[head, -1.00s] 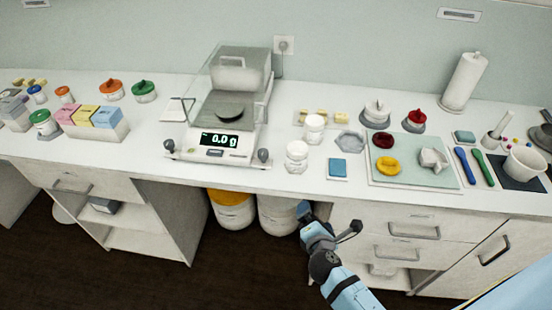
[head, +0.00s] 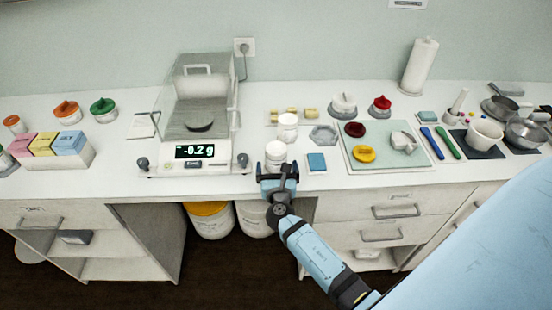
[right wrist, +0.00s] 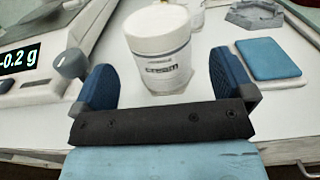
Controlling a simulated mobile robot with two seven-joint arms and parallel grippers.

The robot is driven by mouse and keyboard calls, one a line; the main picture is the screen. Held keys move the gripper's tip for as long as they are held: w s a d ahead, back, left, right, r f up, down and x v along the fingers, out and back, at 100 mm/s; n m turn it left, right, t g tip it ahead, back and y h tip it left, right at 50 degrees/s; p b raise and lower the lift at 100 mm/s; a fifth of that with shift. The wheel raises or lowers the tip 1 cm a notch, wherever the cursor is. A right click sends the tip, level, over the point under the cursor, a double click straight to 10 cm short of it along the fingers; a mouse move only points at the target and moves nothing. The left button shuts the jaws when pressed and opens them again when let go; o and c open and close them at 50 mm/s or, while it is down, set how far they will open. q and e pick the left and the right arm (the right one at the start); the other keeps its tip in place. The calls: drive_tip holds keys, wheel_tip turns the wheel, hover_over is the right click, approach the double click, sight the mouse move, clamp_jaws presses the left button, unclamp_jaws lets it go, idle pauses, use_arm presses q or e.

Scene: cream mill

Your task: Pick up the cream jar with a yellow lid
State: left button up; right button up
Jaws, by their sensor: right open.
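A white jar with a white lid (head: 275,151) stands upright near the counter's front edge; in the right wrist view its label reads "cream" (right wrist: 161,48). My right gripper (head: 278,170) is open at this jar, its blue fingers on either side of the lower body in the right wrist view (right wrist: 165,82). A second white jar (head: 288,127) stands just behind. I see no cream-labelled jar with a yellow lid. A round yellow piece (head: 364,154) lies on the pale green board. My left gripper is not in view.
A balance (head: 195,160) reading -0.2 g stands left of the jar. A blue pad (head: 316,161) and a grey hexagonal dish (head: 323,134) lie to the right. A yellow-topped tub (head: 209,222) stands under the counter.

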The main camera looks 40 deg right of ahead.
sight(276, 147)
drive_tip(key=shift+p+x, duration=0.65)
drive_tip(key=shift+x, duration=2.15)
drive_tip(key=shift+s+r, duration=0.1)
drive_tip(key=shift+r, duration=0.05)
drive_tip(key=c, duration=1)
